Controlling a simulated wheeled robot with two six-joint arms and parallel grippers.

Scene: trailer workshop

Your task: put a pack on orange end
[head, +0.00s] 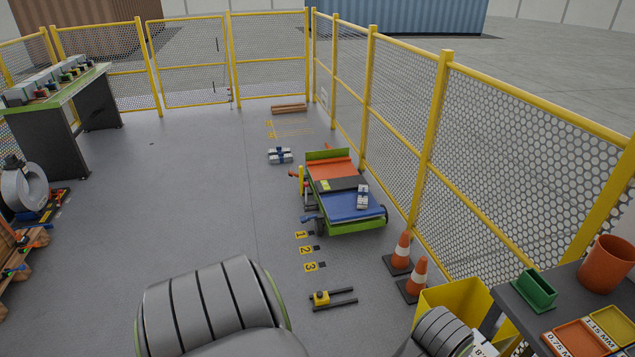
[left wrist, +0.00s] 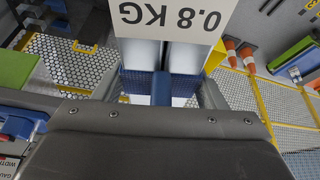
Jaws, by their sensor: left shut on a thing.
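A small trailer (head: 343,187) stands at mid-floor in the head view. Its orange end (head: 330,167) is the far one and is bare; a dark strip lies in the middle. A white and blue pack (head: 362,196) lies on its blue end (head: 340,206). Another white and blue pack (head: 280,156) lies on the floor left of the trailer. My left gripper (left wrist: 163,88) is shut on a white and blue pack (left wrist: 170,20) labelled 0.8 KG, upside down in the left wrist view. Part of a white label (head: 484,347) shows at the head view's bottom edge. My right gripper is not seen.
Two cones (head: 401,253) (head: 415,279) stand between the trailer and a bench (head: 511,299) at the right. A yellow bin (head: 450,297) is beside the bench. A mesh fence (head: 535,150) runs along the right. Floor left of the trailer is largely clear.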

